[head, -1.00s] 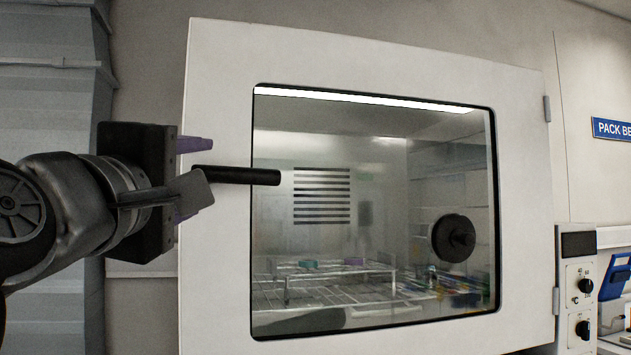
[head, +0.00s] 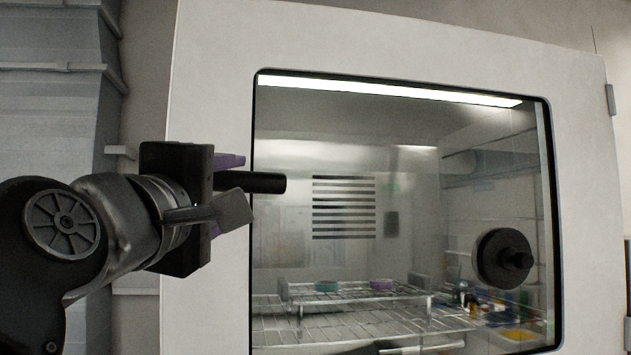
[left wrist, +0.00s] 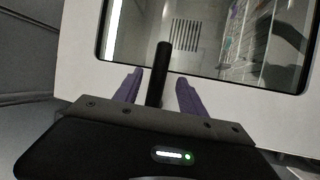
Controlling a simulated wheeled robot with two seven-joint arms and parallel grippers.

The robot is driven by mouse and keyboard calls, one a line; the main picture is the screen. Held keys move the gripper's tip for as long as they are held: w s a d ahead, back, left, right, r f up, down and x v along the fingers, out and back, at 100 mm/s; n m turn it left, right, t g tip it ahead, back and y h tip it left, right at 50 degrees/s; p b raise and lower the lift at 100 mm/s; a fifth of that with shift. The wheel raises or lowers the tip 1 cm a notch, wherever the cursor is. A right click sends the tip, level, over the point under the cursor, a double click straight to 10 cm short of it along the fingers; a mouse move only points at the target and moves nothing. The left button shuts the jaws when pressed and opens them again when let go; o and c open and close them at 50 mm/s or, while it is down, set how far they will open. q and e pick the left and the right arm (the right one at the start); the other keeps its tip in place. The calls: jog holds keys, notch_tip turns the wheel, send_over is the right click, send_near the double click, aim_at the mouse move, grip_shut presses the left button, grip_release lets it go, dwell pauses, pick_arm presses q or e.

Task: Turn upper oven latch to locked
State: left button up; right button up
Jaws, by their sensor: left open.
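The upper oven latch (head: 265,183) is a black bar at the left side of the white oven door, lying level and pointing right over the window's edge in the head view. In the left wrist view the latch (left wrist: 162,60) stands between two purple fingers. My left gripper (head: 226,194) is at the latch with its fingers above and below the bar. The gripper is open, with a gap on both sides of the bar in the left wrist view (left wrist: 159,82). The latch's pivot end is hidden behind the gripper. My right gripper is not in view.
The oven door (head: 212,60) is closed, with a large window. A round black knob (head: 503,258) stands out at the window's lower right. Inside are wire racks (head: 340,328) with small coloured dishes. A grey ribbed panel (head: 50,110) is at the far left.

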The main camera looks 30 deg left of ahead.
aim_at(244, 182)
pick_arm(q)
jog(key=p+x, duration=0.2)
jog(key=x, duration=0.4)
jog(key=shift+r, duration=0.1)
jog(key=shift+w+a, duration=0.15)
jog(key=shift+w, duration=0.3)
grip_shut()
dwell(0.9)
